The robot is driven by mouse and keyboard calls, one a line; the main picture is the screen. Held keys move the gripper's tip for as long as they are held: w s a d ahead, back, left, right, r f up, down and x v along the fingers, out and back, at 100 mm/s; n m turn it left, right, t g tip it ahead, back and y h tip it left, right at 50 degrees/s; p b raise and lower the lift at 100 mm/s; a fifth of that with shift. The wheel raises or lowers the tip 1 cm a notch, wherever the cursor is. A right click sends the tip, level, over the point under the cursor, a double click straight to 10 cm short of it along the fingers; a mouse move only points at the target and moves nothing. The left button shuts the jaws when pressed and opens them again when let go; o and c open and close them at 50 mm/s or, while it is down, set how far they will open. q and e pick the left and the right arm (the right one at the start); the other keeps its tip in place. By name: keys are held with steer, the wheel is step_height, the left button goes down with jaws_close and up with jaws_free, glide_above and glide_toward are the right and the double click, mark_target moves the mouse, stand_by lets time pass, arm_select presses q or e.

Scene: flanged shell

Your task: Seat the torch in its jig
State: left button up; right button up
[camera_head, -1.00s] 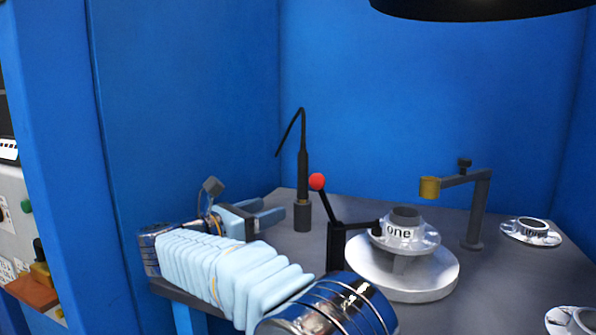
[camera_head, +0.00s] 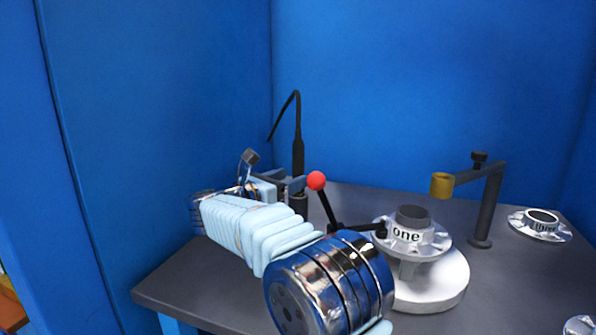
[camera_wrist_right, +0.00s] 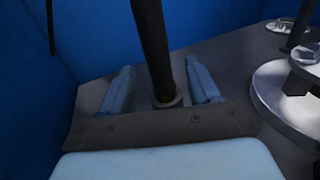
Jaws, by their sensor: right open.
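The torch (camera_head: 298,148) is a thin black rod with a bent neck, upright in a dark holder (camera_head: 299,205) at the back left of the table. My right gripper (camera_head: 292,184) is open at the torch's lower body. In the right wrist view the torch (camera_wrist_right: 154,45) stands between the two light-blue fingers of my right gripper (camera_wrist_right: 161,80), with a gap on both sides. The jig appears to be the dark post with a side arm (camera_head: 487,205) and a brass ring (camera_head: 442,185); the ring is empty. My left gripper is not in view.
A flanged shell marked "one" (camera_head: 405,236) sits on a white round turntable (camera_head: 440,290). A red-knobbed clamp lever (camera_head: 316,181) stands between it and the torch. Another shell (camera_head: 540,224) lies at the right. Blue walls (camera_head: 430,90) close off the back and left.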

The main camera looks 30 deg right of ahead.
mark_target(294, 177)
steer(key=p+x, duration=0.1)
steer(key=x, duration=0.3)
jaws_close()
